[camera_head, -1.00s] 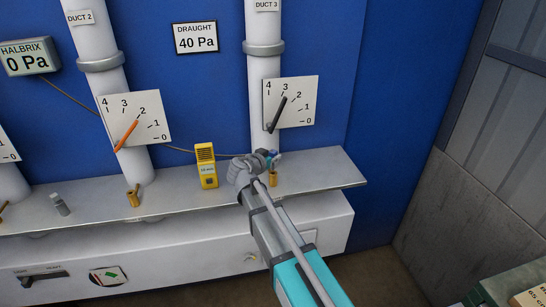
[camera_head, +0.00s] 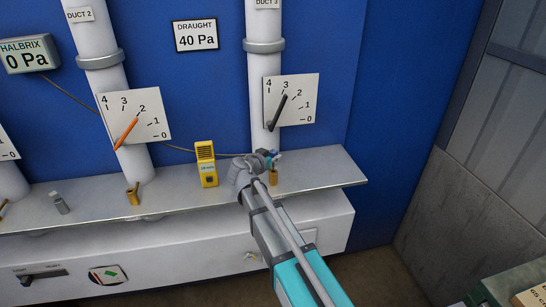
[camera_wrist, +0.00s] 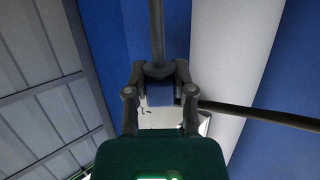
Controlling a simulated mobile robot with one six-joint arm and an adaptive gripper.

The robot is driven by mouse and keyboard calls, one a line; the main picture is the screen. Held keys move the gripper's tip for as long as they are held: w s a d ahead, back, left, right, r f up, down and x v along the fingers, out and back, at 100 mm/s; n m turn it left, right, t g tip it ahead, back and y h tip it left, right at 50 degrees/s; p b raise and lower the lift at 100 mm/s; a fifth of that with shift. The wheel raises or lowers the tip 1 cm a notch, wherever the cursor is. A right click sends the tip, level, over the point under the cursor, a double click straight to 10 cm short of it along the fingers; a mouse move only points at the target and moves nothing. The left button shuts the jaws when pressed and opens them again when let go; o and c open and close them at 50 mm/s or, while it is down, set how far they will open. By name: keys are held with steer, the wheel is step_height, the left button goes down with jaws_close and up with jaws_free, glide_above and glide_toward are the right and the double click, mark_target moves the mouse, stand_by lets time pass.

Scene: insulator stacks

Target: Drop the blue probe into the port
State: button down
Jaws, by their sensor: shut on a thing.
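My gripper (camera_head: 266,161) is at the shelf in front of the duct 3 pipe, shut on the blue probe (camera_head: 275,156). Only a small blue part of the probe shows beside the fingers in the head view. A brass port (camera_head: 273,178) stands on the shelf just below the held probe; I cannot tell whether they touch. In the wrist view, the fingertips (camera_wrist: 160,72) are closed around a dark piece, with a grey rod (camera_wrist: 157,30) running away beyond them.
A yellow meter (camera_head: 206,165) stands on the shelf (camera_head: 325,170) left of my gripper. Another brass port (camera_head: 133,195) is by duct 2, with a grey cylinder (camera_head: 60,204) further left. The duct 3 dial (camera_head: 292,101) is close above. The shelf's right end is clear.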

mark_target(273, 168)
steer(key=shift+f+b, duration=2.65)
steer(key=shift+f, duration=0.05)
stand_by(0.3)
steer(key=shift+c, duration=1.9)
jaws_free()
steer(key=shift+r, duration=0.25)
step_height(273, 168, up, 12)
steer(key=p, duration=1.2)
steer(key=shift+f, duration=0.25)
steer(key=shift+d, duration=0.1)
